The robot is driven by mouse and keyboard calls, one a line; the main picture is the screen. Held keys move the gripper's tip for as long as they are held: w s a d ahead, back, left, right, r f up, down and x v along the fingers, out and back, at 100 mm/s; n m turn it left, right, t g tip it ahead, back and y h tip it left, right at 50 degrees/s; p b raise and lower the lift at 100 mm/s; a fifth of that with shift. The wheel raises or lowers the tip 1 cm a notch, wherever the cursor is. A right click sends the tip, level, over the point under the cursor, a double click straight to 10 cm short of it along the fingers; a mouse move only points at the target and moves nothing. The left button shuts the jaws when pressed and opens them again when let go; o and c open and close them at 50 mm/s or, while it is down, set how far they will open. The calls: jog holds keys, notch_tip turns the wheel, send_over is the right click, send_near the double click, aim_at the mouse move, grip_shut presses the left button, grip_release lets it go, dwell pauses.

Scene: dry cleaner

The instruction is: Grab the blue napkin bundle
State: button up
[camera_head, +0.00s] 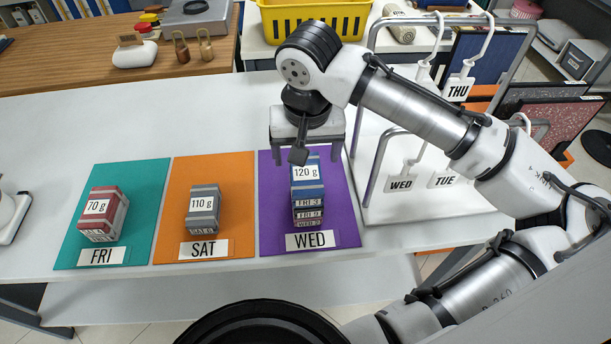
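The blue napkin bundle (307,191) has a "120 g" tag on top and sits on the purple WED mat (342,225). Lower labelled layers, reading "FRI" and "WED", show at its front, and I cannot tell whether they are separate bundles. My gripper (304,165) points down over the far end of the bundle. The gripper body hides part of the bundle's back end, and I cannot tell the exact height gap.
A red bundle (103,214) tagged "70 g" sits on the teal FRI mat (143,190). A grey bundle (203,208) tagged "110 g" sits on the orange SAT mat (236,180). A metal rack (380,160) with hanging day tags stands close right. A yellow basket (315,22) is behind.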

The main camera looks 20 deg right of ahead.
aim_at(306, 172)
jog(key=shift+w+d+f+p, duration=0.1)
jog(key=shift+w+f+p, duration=0.15)
jog(key=shift+f, duration=1)
jog(key=shift+w+d+f+p, duration=0.1)
jog(key=shift+w+f+p, duration=0.1)
jog(key=shift+f, duration=1.05)
jog(key=shift+w+f+p, duration=0.15)
jog(key=shift+f+p, duration=0.1)
jog(key=shift+f, duration=1)
jog(key=c, duration=1.1)
